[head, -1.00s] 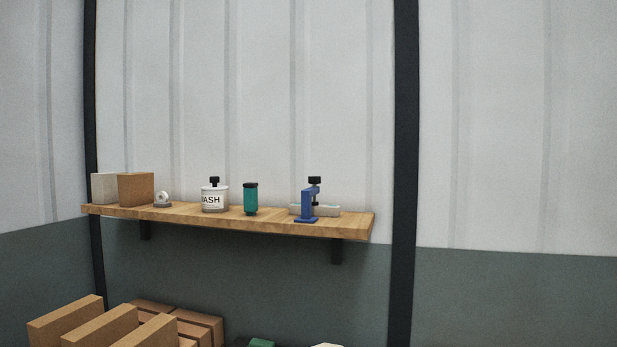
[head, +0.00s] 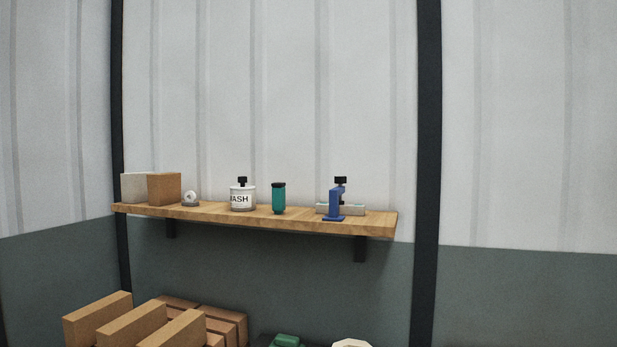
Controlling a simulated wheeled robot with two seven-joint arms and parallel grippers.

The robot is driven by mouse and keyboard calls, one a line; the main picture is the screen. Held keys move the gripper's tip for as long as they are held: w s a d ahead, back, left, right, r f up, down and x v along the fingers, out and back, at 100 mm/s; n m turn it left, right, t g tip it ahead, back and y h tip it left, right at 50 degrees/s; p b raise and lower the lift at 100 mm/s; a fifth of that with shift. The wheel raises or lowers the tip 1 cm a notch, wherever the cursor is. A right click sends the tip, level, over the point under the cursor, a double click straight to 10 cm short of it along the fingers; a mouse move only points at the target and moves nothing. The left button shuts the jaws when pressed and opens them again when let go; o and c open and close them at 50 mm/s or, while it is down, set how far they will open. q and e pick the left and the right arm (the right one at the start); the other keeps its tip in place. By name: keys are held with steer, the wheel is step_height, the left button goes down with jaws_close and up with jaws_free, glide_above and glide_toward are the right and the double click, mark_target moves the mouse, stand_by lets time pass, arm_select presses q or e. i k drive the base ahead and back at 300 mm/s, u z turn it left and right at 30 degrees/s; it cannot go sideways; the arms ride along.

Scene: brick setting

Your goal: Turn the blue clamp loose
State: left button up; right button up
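The blue clamp (head: 335,205) stands upright near the right end of a wooden wall shelf (head: 300,223). It has a blue frame and foot and a black knob (head: 341,181) on top. A pale, flat block (head: 356,210) lies at the clamp, partly hidden behind its frame. I cannot tell from here how tightly the clamp holds it. Neither of my grippers shows in the head view.
Left of the clamp on the shelf stand a green bottle (head: 278,198), a white wash jar (head: 242,198), a small grey-white item (head: 191,198) and a brown box (head: 165,189). Brown boxes (head: 140,322) lie below at left. A dark post (head: 427,150) stands right of the shelf.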

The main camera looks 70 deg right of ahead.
mark_target(339, 180)
steer(key=i, duration=2.35)
steer(key=z, duration=3.2)
